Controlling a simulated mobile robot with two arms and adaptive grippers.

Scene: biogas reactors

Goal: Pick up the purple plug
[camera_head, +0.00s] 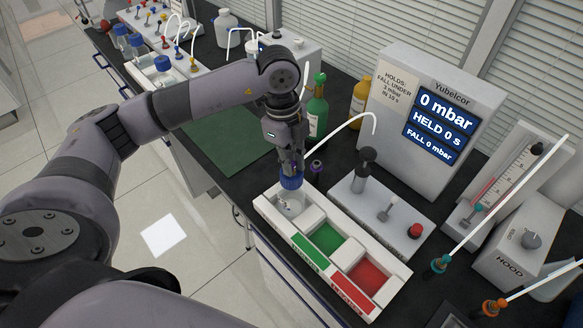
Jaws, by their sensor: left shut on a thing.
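The purple plug (316,167) is a small dark piece with a purple top. It shows just right of my left gripper, behind the white tray, near the lower end of a curved white tube (352,122). My left gripper (291,170) points down over the tray's left compartment. It is shut on the blue cap of a clear bottle (291,202) that is upright in or just above that compartment. The fingertips are partly hidden and the purple plug is apart from them. My right gripper is not in view.
The white tray (262,205) has green and red compartments. Behind it stand a grey unit with a red button (415,231), a green bottle (317,108) and the Yubelcor display box (390,90). Teal (440,263) and orange (494,307) plugs are at right. A green mat (225,130) lies left.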

